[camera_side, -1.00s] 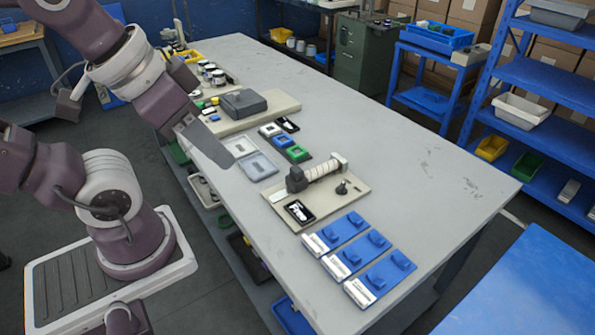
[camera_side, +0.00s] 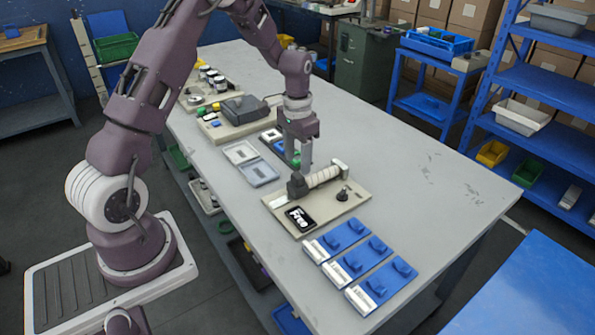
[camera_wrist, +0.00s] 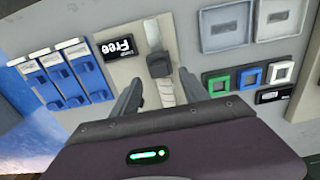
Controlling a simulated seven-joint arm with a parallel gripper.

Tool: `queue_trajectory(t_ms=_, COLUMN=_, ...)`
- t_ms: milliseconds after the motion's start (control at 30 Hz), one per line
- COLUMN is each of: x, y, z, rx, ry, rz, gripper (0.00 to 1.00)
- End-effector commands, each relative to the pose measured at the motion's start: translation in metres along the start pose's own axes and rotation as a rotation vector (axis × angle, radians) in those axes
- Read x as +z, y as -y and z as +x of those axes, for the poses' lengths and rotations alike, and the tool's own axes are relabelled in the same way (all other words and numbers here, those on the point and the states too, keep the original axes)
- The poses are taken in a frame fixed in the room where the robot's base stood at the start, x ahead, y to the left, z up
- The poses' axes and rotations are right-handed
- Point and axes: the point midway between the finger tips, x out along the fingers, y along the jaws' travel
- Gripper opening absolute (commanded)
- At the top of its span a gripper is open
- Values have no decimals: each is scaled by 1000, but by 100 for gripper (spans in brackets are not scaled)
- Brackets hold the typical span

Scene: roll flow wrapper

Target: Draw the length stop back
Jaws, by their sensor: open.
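The wrapper fixture is a beige board (camera_side: 352,207) on the table, also in the wrist view (camera_wrist: 121,71). It carries a ribbed white roll (camera_side: 322,177), a dark block (camera_side: 297,187) at the roll's left end, and a black knob (camera_side: 343,194). The dark block, perhaps the length stop, shows in the wrist view (camera_wrist: 159,65) just ahead of my fingertips, between their lines. A black display (camera_side: 300,217) reads "Free". My gripper (camera_side: 300,165) is open and empty, pointing down above the roll's left part, beside the block; its fingers frame the roll in the wrist view (camera_wrist: 160,80).
Several blue trays with white fronts (camera_side: 352,259) lie in front of the board. Grey trays (camera_side: 258,173) lie left of it; coloured square frames (camera_wrist: 218,84) lie beside it. A dark grey box (camera_side: 245,108) stands farther back. The table's right side is clear.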

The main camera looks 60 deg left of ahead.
Motion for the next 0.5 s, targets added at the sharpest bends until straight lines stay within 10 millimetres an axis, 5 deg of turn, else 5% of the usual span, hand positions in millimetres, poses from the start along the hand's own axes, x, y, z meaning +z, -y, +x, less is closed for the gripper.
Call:
queue_trajectory(t_ms=200, x=0, y=0, z=38, rx=0, ry=1, rz=-1, gripper=53)
queue_trajectory(t_ms=500, x=0, y=0, z=45, rx=-1, ry=-1, rz=-1, gripper=53)
